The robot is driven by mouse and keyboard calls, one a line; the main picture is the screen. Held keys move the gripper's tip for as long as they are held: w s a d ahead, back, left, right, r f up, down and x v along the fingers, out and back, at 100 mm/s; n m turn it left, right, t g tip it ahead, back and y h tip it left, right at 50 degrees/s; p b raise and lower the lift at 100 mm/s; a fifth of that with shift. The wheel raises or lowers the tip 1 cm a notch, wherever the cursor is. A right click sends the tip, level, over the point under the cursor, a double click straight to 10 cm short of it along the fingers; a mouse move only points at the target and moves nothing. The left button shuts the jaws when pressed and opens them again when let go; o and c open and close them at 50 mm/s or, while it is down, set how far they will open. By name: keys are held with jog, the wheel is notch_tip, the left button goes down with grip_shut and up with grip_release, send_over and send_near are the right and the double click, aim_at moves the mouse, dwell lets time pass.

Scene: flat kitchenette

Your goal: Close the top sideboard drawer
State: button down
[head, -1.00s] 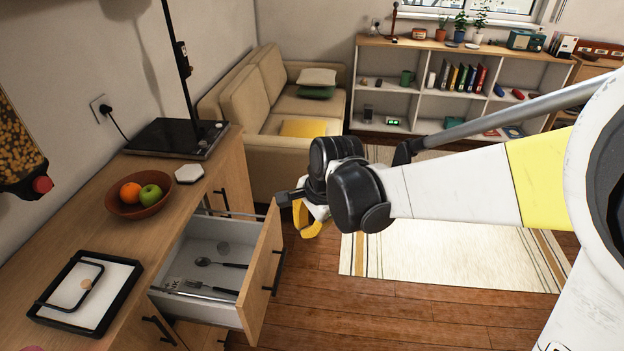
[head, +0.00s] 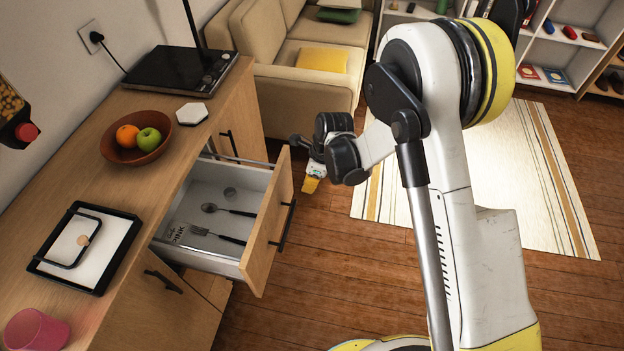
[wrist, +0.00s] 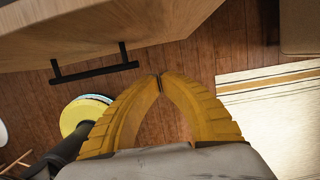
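The top sideboard drawer (head: 262,240) is pulled well out of the wooden sideboard (head: 105,185). It holds a fork (head: 215,234), a spoon (head: 225,209), a small round item and a printed card. Its black bar handle (head: 286,226) is on the front panel. My gripper (head: 311,186) is out in front of the drawer, near the far end of its front panel. In the wrist view, my gripper (wrist: 159,78) has both yellow fingertips touching, with nothing between them. The drawer's handle (wrist: 94,71) shows to the upper left, apart from the fingers.
A fruit bowl (head: 136,150), a framed tray (head: 84,247), a pink cup (head: 37,330) and a black hob (head: 180,68) stand on the sideboard top. A beige sofa (head: 310,82) is beyond it. Wooden floor (head: 330,250) lies clear in front of the drawer.

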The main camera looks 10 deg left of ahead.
jog(key=shift+w+a+f+b, duration=0.1)
jog(key=shift+a+f+b, duration=0.3)
jog(key=shift+a, duration=0.4)
jog(key=shift+w+a+f+b, duration=0.1)
jog(key=shift+a+f+b, duration=0.3)
jog(key=shift+a, duration=0.35)
jog(key=shift+w+a+f+b, duration=0.1)
jog(key=shift+a+f+b, duration=0.15)
jog(key=shift+a+f, duration=0.4)
jog(key=shift+a+r, duration=0.15)
jog(key=shift+r, duration=0.05)
